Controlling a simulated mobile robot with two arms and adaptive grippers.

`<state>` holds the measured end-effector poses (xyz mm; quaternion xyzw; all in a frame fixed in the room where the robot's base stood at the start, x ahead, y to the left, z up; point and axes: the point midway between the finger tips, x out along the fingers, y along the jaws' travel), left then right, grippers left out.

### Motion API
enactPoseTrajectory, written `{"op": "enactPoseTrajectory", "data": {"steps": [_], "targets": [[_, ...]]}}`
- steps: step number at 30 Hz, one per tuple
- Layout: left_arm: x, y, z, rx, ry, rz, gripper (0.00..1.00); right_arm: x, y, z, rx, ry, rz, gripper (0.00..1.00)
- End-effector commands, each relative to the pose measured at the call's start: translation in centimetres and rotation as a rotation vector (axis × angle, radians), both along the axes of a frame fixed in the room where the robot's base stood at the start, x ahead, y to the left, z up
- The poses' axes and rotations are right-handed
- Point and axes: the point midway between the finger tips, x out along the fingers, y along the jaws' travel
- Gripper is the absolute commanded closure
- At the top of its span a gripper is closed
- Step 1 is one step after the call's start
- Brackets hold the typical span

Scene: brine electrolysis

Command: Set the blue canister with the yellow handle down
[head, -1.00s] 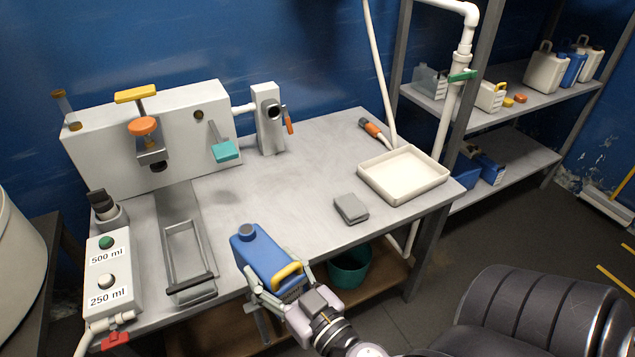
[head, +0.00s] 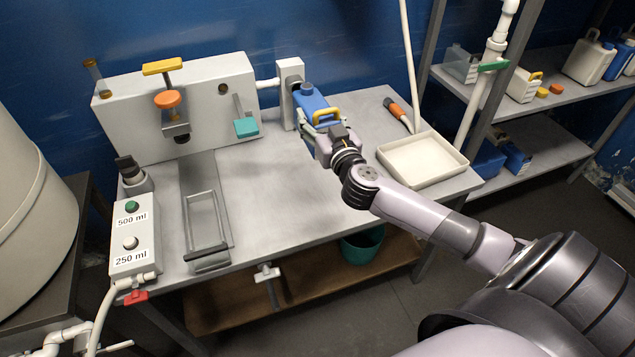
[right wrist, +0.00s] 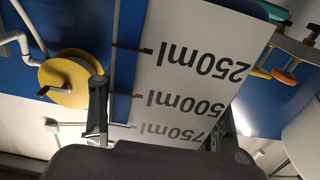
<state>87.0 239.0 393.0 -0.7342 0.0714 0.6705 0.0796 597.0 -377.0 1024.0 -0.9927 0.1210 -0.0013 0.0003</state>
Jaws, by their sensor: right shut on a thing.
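The blue canister (head: 311,103) with the yellow handle (head: 326,115) is upright at the back of the grey table, close beside the white post (head: 289,72). My right gripper (head: 323,129) is shut on it from the handle side and hides its lower part. I cannot tell whether its base touches the table. In the right wrist view, a white panel (right wrist: 195,70) with upside-down 250ml, 500ml and 750ml marks is close to the camera. My left gripper is in no view.
A cream tray (head: 422,160) stands at the table's right, and an orange-handled tool (head: 397,112) lies behind it. A metal frame (head: 207,225) and a two-button box (head: 133,240) are at the left. The table's middle (head: 270,185) is clear.

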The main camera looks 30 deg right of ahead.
Motion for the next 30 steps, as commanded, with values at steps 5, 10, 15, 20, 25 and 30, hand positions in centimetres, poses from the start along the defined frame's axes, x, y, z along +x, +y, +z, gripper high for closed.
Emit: {"op": "enactPoseTrajectory", "data": {"steps": [5,10,15,20,25,30], "targets": [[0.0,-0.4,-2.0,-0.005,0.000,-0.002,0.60,0.0,0.1,-4.7,0.004,-0.002,-0.001,1.00],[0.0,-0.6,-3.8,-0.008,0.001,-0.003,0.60,0.0,0.1,-8.7,0.003,-0.004,-0.002,1.00],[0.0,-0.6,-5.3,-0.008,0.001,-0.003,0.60,0.0,0.1,-11.9,0.002,-0.005,0.000,1.00],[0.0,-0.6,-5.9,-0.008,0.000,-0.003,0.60,0.0,0.1,-13.2,-0.001,-0.007,0.001,1.00],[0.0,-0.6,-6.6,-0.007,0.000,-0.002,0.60,0.0,0.1,-14.4,-0.001,-0.006,0.000,1.00],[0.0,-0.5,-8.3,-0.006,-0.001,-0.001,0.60,0.0,0.1,-17.0,0.001,-0.007,0.001,1.00]]}}
